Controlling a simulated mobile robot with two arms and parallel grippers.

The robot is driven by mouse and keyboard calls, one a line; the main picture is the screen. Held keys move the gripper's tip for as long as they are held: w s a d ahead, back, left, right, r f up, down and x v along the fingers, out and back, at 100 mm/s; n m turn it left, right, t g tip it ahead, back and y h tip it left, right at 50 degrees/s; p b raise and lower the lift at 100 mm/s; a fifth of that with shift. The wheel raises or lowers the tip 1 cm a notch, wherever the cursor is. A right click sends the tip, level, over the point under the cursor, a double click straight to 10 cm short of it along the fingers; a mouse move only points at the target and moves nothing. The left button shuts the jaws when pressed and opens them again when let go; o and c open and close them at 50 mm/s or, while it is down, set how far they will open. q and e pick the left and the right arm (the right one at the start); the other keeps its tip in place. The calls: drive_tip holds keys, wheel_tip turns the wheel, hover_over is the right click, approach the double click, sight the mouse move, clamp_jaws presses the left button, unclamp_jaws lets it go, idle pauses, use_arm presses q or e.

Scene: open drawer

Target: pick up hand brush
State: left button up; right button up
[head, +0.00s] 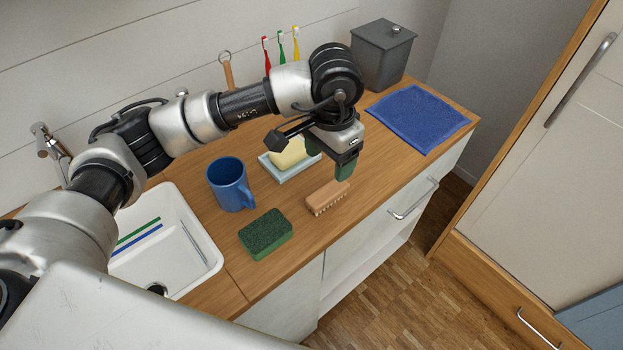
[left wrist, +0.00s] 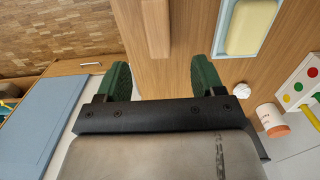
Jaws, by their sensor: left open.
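The hand brush (head: 327,198) has a light wooden back and pale bristles. It lies on the wooden counter (head: 290,270) near the front edge, to the right of a green sponge. In the left wrist view, part of the brush (left wrist: 156,28) shows at the top, beyond the fingertips and between their lines. My left gripper (head: 329,160) has green fingers and hangs above the counter, just behind the brush and apart from it. In the left wrist view its jaws (left wrist: 161,76) are open, with nothing between them. My right gripper is not in view.
A blue mug (head: 230,184) and green sponge (head: 265,233) stand left. A sink (head: 190,225) lies further left. A blue cloth (head: 417,117) and grey bin (head: 382,55) are at the right back.

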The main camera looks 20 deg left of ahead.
use_arm(q)
hover_over(328, 191)
drive_tip(key=f, duration=0.4)
drive_tip(key=shift+s+d+f+p, duration=0.2)
drive_tip(key=shift+d+f+p, duration=0.1)
drive_tip(key=shift+p, duration=0.05)
drive_tip(key=shift+w+a+f, duration=0.1)
drive_tip(key=shift+f, duration=0.15)
drive_tip(key=f+p, duration=0.1)
drive_tip(key=f, duration=0.3)
drive_tip(key=shift+a+f+p, duration=0.2)
drive_tip(key=shift+p, duration=0.15)
drive_tip(key=shift+w+f, duration=0.1)
drive_tip(key=shift+f, duration=0.25)
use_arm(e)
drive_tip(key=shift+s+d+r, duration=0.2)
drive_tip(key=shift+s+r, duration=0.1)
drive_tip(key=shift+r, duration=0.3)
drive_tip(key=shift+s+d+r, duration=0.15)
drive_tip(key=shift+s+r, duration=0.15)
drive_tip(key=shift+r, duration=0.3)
use_arm(q)
drive_tip(key=c, duration=1)
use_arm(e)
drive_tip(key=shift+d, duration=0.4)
